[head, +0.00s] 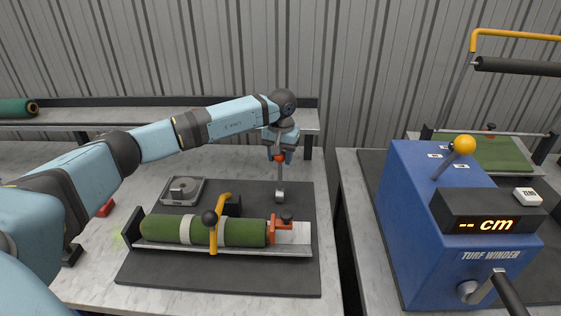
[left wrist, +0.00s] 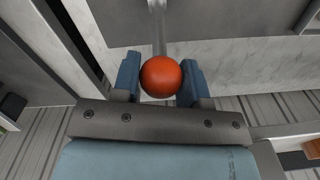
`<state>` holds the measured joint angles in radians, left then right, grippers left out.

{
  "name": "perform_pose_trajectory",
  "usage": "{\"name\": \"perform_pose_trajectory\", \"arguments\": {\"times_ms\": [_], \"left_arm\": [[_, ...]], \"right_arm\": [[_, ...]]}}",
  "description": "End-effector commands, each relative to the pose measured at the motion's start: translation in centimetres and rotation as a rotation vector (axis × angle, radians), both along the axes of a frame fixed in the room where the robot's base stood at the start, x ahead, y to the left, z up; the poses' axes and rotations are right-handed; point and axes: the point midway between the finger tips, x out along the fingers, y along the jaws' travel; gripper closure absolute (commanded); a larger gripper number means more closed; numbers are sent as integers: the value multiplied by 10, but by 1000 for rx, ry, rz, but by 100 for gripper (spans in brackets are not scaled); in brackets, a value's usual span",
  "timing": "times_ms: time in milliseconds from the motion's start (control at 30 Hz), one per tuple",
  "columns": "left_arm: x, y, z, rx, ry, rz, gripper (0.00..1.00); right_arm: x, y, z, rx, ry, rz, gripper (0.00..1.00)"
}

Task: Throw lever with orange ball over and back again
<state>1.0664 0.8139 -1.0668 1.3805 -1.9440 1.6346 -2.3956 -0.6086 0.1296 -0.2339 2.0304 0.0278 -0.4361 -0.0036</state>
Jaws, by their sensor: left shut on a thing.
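The orange ball (left wrist: 161,77) sits between the two blue fingers of my left gripper (head: 280,154), which is shut on it. In the head view the ball shows partly below the fingers. Its grey metal lever rod (head: 280,175) runs down to a small metal pivot (head: 280,195) on the dark mat and stands nearly upright, with the gripper above it. In the left wrist view the rod (left wrist: 158,30) runs away from the ball. My right gripper is not in view.
A green turf roll (head: 175,229) lies in a cradle on the dark mat (head: 215,284), with a yellow-orange handle (head: 213,238) across it. The blue turf winder (head: 430,225) on the right carries a yellow-orange ball knob (head: 464,144). A gap separates the two tables.

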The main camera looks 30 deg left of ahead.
Motion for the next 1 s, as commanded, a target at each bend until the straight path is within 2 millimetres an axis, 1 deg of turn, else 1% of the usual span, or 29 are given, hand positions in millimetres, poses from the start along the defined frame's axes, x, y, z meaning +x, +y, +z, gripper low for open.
{"name": "perform_pose_trajectory", "arguments": {"times_ms": [33,533,567,600,633,667,900,1000], "left_arm": [[1,3,-1,3,-1,4,100],[1,4,-3,5,2,4,100],[1,4,-3,4,3,4,56],[1,3,-3,4,3,4,47],[1,3,-3,4,3,3,40],[1,3,-3,3,3,3,36],[1,2,-2,1,2,1,36],[1,1,2,2,1,1,36]], "right_arm": [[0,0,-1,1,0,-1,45],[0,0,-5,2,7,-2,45],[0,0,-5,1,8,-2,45],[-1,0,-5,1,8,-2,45],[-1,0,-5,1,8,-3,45],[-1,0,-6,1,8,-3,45],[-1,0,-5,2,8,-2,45],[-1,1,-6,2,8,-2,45]]}}
